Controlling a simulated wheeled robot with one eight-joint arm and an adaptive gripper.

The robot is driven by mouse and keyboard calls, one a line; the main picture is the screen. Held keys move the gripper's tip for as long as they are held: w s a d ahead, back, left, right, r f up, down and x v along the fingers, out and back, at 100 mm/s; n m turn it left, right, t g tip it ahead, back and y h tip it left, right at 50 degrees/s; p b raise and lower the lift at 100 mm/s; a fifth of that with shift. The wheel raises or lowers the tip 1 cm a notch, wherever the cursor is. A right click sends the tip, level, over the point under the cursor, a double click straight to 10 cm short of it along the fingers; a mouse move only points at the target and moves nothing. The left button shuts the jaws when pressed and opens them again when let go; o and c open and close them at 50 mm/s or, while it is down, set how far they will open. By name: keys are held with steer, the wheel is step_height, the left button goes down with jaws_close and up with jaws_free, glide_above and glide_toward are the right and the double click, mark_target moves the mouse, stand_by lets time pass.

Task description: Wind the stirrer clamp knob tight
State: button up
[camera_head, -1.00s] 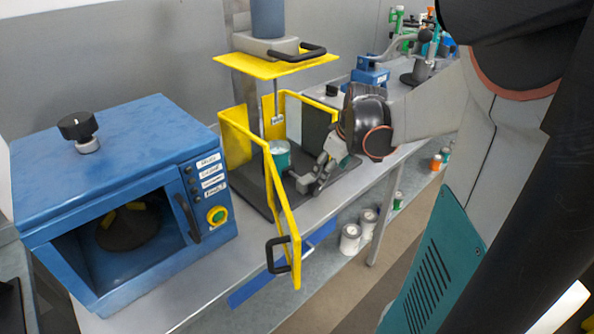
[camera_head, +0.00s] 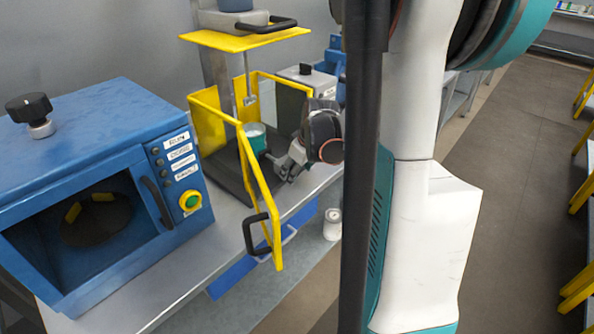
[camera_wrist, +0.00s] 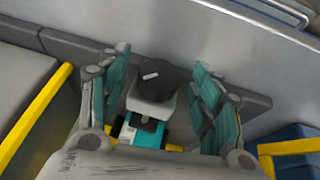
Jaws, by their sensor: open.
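A dark round knob with a white pointer mark (camera_wrist: 153,73) sits on a pale block in the wrist view. My gripper (camera_wrist: 160,66) is open, its two teal-padded fingers spread to the left and right of the knob. No finger clearly touches it. In the head view my gripper (camera_head: 279,163) is low inside the open yellow guard frame (camera_head: 258,180), just right of the teal pot (camera_head: 255,137). The stirrer shaft (camera_head: 248,85) hangs above the pot. The knob between my fingers cannot be made out in the head view.
A blue cabinet (camera_head: 95,125) with a black knob (camera_head: 30,108) on top stands at the left. The yellow guard door with a black handle (camera_head: 254,234) hangs open beyond the bench front. A white tin (camera_head: 332,225) stands below. Open floor (camera_head: 515,190) lies at the right.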

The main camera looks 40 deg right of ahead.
steer(key=shift+c, duration=0.5)
steer(key=c, duration=1)
steer(key=shift+o, duration=0.2)
steer(key=shift+d, duration=0.1)
steer(key=shift+d+m+y, duration=0.25)
steer(key=shift+m+y, duration=0.05)
steer(key=shift+y, duration=1.2)
steer(key=shift+d+m+y, duration=0.15)
steer(key=shift+m+y, duration=0.15)
steer(key=shift+y, duration=1.1)
